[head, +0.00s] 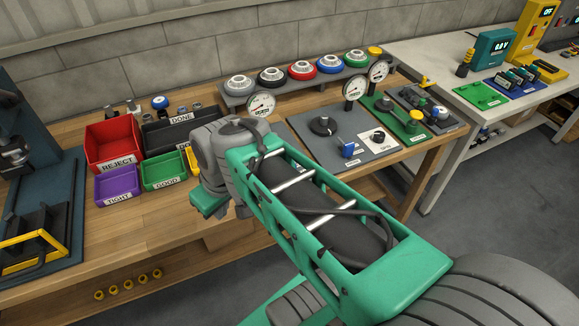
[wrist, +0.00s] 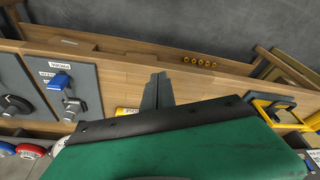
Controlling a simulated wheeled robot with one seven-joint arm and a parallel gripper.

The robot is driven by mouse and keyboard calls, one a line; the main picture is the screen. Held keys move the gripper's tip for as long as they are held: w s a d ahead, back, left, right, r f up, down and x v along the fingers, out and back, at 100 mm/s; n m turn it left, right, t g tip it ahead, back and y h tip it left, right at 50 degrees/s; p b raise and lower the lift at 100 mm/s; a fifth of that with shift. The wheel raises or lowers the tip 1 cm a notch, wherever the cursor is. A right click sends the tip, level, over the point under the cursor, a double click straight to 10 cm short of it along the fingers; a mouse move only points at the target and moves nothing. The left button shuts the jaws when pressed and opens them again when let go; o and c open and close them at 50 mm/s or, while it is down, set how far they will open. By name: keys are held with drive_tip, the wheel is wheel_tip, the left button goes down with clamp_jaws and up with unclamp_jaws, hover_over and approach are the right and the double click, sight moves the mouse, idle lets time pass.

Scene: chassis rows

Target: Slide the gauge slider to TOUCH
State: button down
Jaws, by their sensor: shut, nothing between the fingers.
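My gripper (wrist: 157,92) shows in the wrist view as two dark fingers pressed together with nothing between them. They are over the front part of the wooden bench. In the head view my green arm crosses the bench, and the fingertips cannot be made out. A blue handle (head: 347,148) stands on a grey panel (head: 325,155) to the right of my arm; it also shows in the wrist view (wrist: 58,82), left of the fingers and apart from them. I cannot tell whether it is the gauge slider. Its small labels are unreadable, and no TOUCH mark can be read.
Labelled red (head: 112,143), purple (head: 118,184) and green (head: 164,170) bins stand left of my arm. A yellow-framed fixture (head: 36,243) is far left. Bare bench lies in front of the bins.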

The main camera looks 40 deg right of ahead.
drive_tip(key=w+d+f+n+y+b, duration=0.25)
drive_tip(key=d+n, duration=0.25)
drive_tip(key=d, duration=0.9)
drive_tip(key=s+d+f+n+t+b, duration=0.1)
drive_tip(key=s+d+n+t, duration=0.2)
drive_tip(key=d, duration=0.4)
drive_tip(key=s+d+n+t+b, duration=0.1)
drive_tip(key=s+d+n+b, duration=0.1)
drive_tip(key=s+d+n, duration=0.4)
drive_tip(key=w+f, duration=0.2)
drive_tip(key=w, duration=0.1)
drive_tip(key=w+f+m, duration=0.1)
drive_tip(key=w+f, duration=0.2)
drive_tip(key=w+f+m, duration=0.1)
drive_tip(key=w+f, duration=0.2)
drive_tip(key=shift+w+a, duration=0.15)
drive_tip(key=shift+a, duration=0.1)
drive_tip(key=shift+w+d, duration=0.15)
drive_tip(key=shift+w, duration=0.3)
